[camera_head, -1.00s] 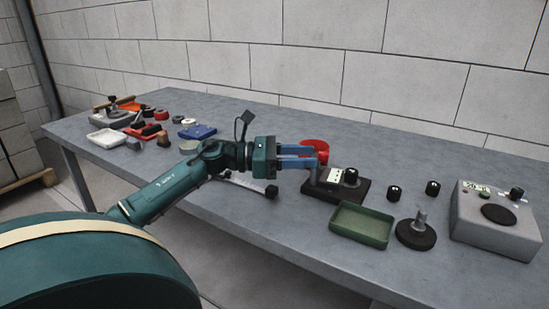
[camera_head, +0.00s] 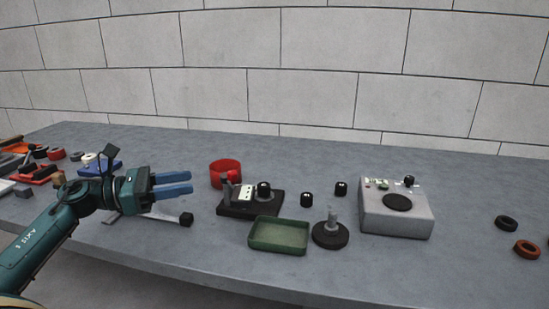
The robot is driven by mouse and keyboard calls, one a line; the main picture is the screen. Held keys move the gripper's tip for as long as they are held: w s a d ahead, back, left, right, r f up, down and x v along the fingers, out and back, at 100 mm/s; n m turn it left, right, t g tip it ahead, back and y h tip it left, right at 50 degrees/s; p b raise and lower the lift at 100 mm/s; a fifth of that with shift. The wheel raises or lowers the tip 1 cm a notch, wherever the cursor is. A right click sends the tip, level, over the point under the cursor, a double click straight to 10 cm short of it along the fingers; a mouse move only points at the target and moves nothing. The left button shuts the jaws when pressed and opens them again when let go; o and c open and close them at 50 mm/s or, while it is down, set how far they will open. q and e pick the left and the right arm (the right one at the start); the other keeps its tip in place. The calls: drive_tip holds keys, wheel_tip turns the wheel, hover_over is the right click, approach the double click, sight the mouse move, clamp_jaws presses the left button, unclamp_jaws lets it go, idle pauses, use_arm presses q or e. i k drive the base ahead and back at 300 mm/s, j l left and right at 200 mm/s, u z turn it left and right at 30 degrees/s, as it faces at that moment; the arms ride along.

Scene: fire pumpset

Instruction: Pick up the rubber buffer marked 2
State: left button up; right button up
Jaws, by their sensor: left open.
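Two small black cylinders that look like rubber buffers stand upright on the table, one nearer (camera_head: 306,200) and one farther right (camera_head: 341,188). A similar black cylinder (camera_head: 264,188) sits on a dark base (camera_head: 235,210) with a pale marked plate. Any numbers on them are too small to read, so I cannot tell which is marked 2. My left gripper (camera_head: 191,182) is open and empty, with blue fingers pointing right. It is left of the dark base and well apart from the cylinders. My right gripper is not in view.
A red round container (camera_head: 225,172) stands behind the dark base. A green tray (camera_head: 279,236), a black disc with a post (camera_head: 331,235) and a grey box (camera_head: 394,213) stand right of the gripper. Rings (camera_head: 507,223) lie far right. Clutter fills the left end.

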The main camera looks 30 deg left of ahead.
sight(263, 188)
drive_tip(key=k+j, duration=0.35)
drive_tip(key=j, duration=0.2)
drive_tip(key=k+j, duration=0.35)
drive_tip(key=j, duration=0.15)
